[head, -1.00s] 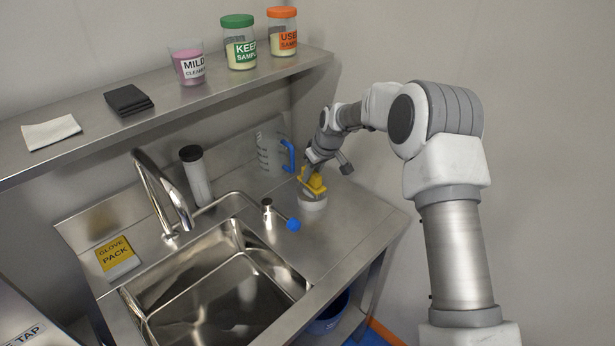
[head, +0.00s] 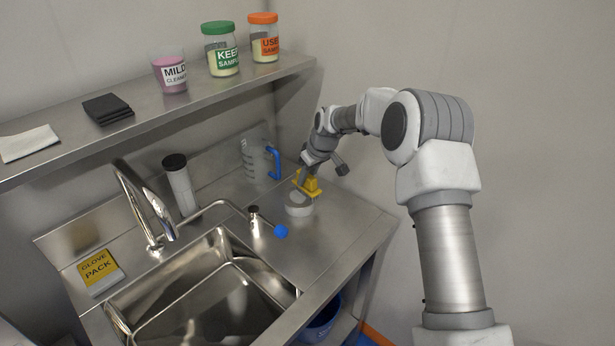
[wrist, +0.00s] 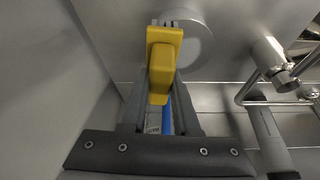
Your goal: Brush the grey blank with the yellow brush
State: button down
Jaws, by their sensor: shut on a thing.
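The yellow brush (head: 307,186) is held in my gripper (head: 305,175), above the back right of the counter. It also shows in the wrist view (wrist: 160,62), between the two fingers. The grey blank (head: 298,210) is a short round piece standing on the steel counter. In the wrist view the blank (wrist: 197,47) is a grey disc beside the brush, partly hidden behind it. The brush is at the blank's far side in the head view. I cannot tell whether the bristles touch it.
A clear jug with a blue handle (head: 274,160) stands just behind my gripper. A shelf (head: 190,105) with jars runs above. The counter's right front is clear.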

jog(key=shift+s+a+f+b, duration=0.1)
jog(key=shift+s+a+b, duration=0.45)
jog(key=shift+s+a, duration=0.55)
jog(key=shift+s+a+b, duration=0.55)
jog(key=shift+s+a, duration=0.25)
jog(key=shift+s, duration=0.55)
jog(key=shift+w+d+p, duration=0.35)
jog(key=shift+w+d, duration=0.75)
jog(key=shift+w, duration=0.35)
jog(key=shift+w+d+p, duration=0.3)
jog(key=shift+w+d, duration=0.8)
jog(key=shift+w, duration=0.3)
jog(key=shift+r+p, duration=1.65)
jog(key=shift+r, duration=1.4)
jog(key=shift+r, duration=0.1)
jog(key=shift+r+p, duration=0.85)
jog(key=shift+r, duration=0.6)
